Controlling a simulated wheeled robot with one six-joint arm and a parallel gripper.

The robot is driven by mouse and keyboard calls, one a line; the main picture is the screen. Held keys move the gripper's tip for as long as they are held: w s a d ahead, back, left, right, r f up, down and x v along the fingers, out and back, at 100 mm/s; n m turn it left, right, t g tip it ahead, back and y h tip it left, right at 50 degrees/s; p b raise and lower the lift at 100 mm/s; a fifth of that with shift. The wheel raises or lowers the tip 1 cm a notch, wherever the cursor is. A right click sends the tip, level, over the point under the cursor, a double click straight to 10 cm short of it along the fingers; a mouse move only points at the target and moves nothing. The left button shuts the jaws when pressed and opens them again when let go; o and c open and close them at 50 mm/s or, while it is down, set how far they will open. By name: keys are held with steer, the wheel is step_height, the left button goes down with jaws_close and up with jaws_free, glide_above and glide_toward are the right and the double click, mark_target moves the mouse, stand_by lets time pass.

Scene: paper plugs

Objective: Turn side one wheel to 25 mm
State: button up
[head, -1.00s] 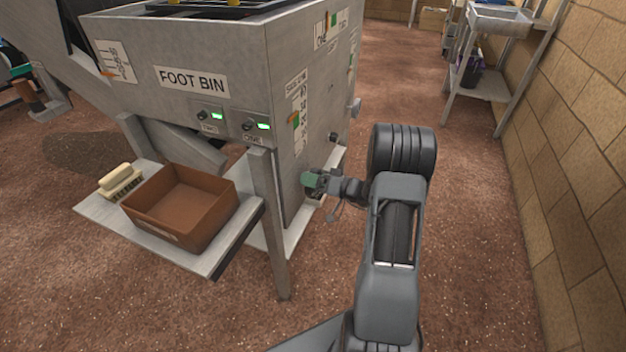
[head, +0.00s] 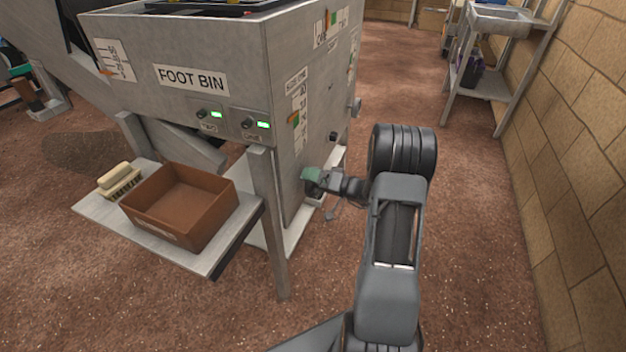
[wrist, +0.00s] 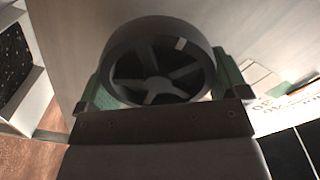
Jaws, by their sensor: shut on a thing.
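The side one wheel (wrist: 157,62) is a dark spoked handwheel on the grey machine side, with a pale mark on its rim at the upper right in the wrist view. My gripper (head: 312,180) is at the wheel low on the machine's right side; its green fingers (wrist: 160,88) sit on both sides of the rim, shut on it. In the head view the wheel is mostly hidden by my gripper. The side one scale (head: 296,117) is a white strip above it with an orange and green pointer (head: 294,118). Its figures are too small to read surely.
The machine's foot bin (head: 191,78) has two switches with green lights. A brown box (head: 180,208) and a brush (head: 118,180) are on the low shelf at left. A machine leg (head: 269,225) stands left of my gripper. Floor to the right is clear up to the brick wall (head: 580,150).

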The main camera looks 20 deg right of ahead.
steer(key=m, duration=0.4)
steer(key=shift+f+m, duration=0.1)
steer(key=shift+m, duration=0.2)
steer(key=m+p, duration=0.1)
steer(key=m, duration=0.3)
steer(key=shift+f+m, duration=0.15)
steer(key=shift+m, duration=0.15)
steer(key=m+p, duration=0.3)
steer(key=m, duration=0.2)
steer(key=shift+f, duration=0.2)
steer(key=shift+s+a+f+m+p, duration=0.1)
steer(key=shift+m+p, duration=0.4)
steer(key=shift+m, duration=0.6)
steer(key=shift+f+m+p, duration=0.1)
steer(key=shift+m+p, duration=0.35)
steer(key=shift+m, duration=0.65)
steer(key=shift+f+m, duration=0.1)
steer(key=shift+m, duration=0.2)
steer(key=o, duration=0.6)
steer(key=p+v, duration=0.2)
steer(key=v, duration=1.2)
steer(key=shift+a, duration=0.1)
